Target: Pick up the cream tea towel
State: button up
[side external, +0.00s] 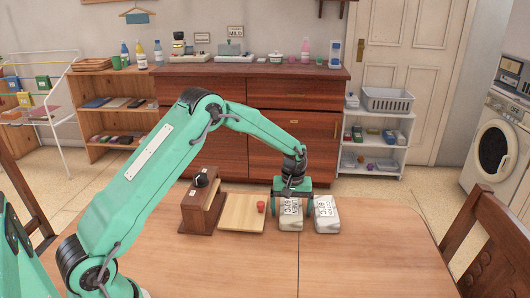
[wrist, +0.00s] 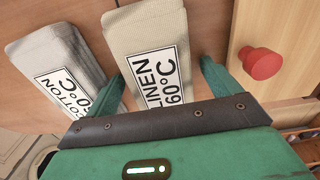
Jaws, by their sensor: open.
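The cream tea towel (side external: 290,222) lies folded on the wooden table, with a label reading LINEN 60°C. It also shows in the wrist view (wrist: 145,35), between the two green fingers. My gripper (side external: 292,204) is open, with one finger on either side of the towel. In the wrist view, the left finger of my gripper (wrist: 163,78) reaches into the gap beside a second towel. That paler grey-white towel (side external: 327,215), labelled COTTON 60°C (wrist: 55,60), lies to the right in the side view. The gripper body hides the near end of the cream towel in the wrist view.
A light wooden board (side external: 238,213) with a red knob (side external: 261,207) lies left of the cream towel. A dark brown wooden box (side external: 197,212) stands left of the board. The table's right part is clear. A wooden chair (side external: 495,250) stands at the right edge.

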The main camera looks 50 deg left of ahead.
aim_at(292, 208)
dwell(0.3)
jog(key=c, duration=1.1)
jog(key=shift+r, duration=0.15)
jog(key=shift+r, duration=0.5)
jog(key=r, duration=0.3)
jog(key=shift+s+d+r, duration=0.1)
jog(key=shift+d+r, duration=0.05)
jog(key=shift+d, duration=0.15)
jog(key=s+d+r, duration=0.1)
jog(key=d+r, duration=0.1)
jog(key=d, duration=0.1)
jog(key=s+d+r, duration=0.2)
jog(key=d, duration=0.1)
jog(key=s+d+r, duration=0.1)
jog(key=d+r, duration=0.1)
jog(key=d, duration=0.2)
jog(key=shift+s+r, duration=0.2)
jog(key=shift+s, duration=0.2)
